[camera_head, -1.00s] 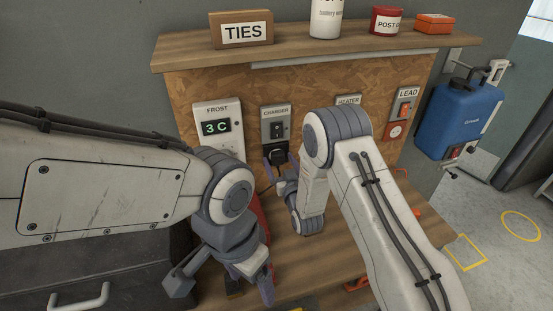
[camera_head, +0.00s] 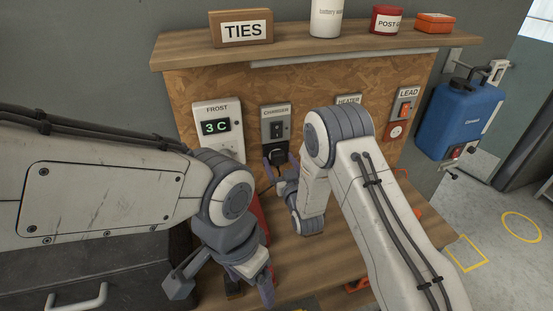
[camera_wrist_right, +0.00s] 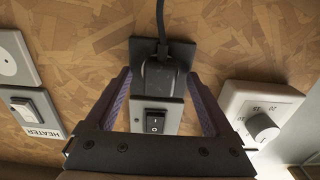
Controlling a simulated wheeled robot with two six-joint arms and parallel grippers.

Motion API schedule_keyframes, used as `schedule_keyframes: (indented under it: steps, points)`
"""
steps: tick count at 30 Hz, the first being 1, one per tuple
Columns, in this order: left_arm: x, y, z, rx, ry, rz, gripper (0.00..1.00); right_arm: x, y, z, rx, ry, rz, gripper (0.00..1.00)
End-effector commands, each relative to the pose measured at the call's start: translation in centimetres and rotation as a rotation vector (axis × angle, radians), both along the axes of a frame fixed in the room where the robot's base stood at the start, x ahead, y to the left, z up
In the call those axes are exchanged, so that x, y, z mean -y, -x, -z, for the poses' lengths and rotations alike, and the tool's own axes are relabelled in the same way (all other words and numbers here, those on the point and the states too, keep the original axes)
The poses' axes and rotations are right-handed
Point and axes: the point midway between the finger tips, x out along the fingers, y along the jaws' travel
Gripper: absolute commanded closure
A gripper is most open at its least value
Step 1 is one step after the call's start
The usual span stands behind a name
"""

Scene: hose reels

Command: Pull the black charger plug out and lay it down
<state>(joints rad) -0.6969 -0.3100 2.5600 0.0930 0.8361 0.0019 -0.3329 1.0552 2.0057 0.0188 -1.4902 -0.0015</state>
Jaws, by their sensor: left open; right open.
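The black charger plug (camera_head: 278,156) sits in the socket below the switch on the CHARGER plate (camera_head: 275,126). In the right wrist view, which shows the board upside down, the plug (camera_wrist_right: 158,76) is centred with its cable running up. My right gripper (camera_head: 281,170) is open, and its purple fingers (camera_wrist_right: 162,96) stand on either side of the plug and switch, apart from the plug as far as I can tell. My left gripper (camera_head: 251,289) is open and empty, low over the bench. My right wrist hides part of the cable.
The FROST thermostat (camera_head: 217,127) is left of the charger. The HEATER plate (camera_head: 348,100) and the LEAD switch (camera_head: 405,101) are to its right. A shelf (camera_head: 300,50) overhangs the board. A red object (camera_head: 263,215) stands behind my left wrist. Bare wooden bench (camera_head: 310,258) shows between my arms.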

Motion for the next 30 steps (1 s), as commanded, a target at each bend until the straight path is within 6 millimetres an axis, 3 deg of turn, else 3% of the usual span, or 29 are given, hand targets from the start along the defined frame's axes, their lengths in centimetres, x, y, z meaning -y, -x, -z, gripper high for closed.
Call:
schedule_keyframes:
  steps: [13, 14, 20, 21, 30]
  points:
    - [0.0, 0.0, 0.5, 0.0, 0.0, 0.0, 0.21, 0.0, 0.0, 0.01, 0.0, 0.0, 0.0, 0.12]
    - [0.0, -0.01, 0.5, 0.0, 0.0, 0.0, 0.21, 0.0, 0.0, 0.0, 0.0, 0.0, 0.0, 0.2]
    - [0.01, 0.0, 0.5, 0.0, 0.0, 0.0, 0.21, 0.0, 0.0, 0.01, 0.0, 0.0, 0.0, 0.97]
    - [0.0, 0.0, 0.5, 0.0, 0.0, 0.0, 0.21, 0.0, 0.0, 0.01, 0.0, 0.0, 0.0, 1.0]
    - [0.0, 0.0, 0.51, 0.0, 0.0, 0.0, 0.21, 0.14, 0.43, 0.05, -0.001, 0.0, 0.0, 1.0]
